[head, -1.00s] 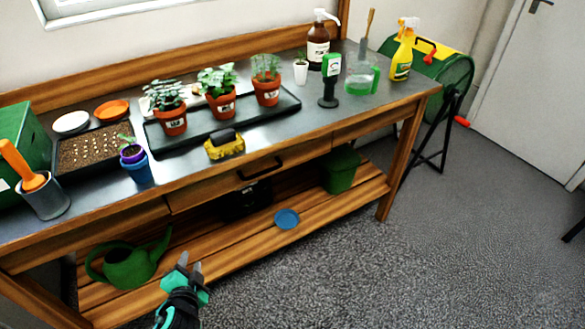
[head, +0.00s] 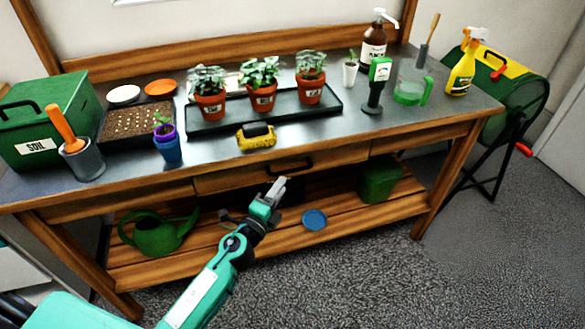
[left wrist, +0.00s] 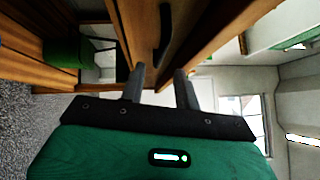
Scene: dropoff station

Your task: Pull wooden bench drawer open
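The wooden bench drawer (head: 235,178) is in the front of the bench under the top and looks closed. Its black handle (head: 291,165) is on the drawer front. In the left wrist view the handle (left wrist: 166,35) lies ahead of the fingers, near the top. My left gripper (head: 278,186) is just below and left of the handle in the head view. In the left wrist view my left gripper (left wrist: 160,80) has its two fingers apart with nothing between them, not touching the handle. My right gripper is not in view.
The lower shelf (head: 240,250) holds a green watering can (head: 158,236), a blue dish (head: 314,220) and a green bin (head: 378,182). Floor in front is clear.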

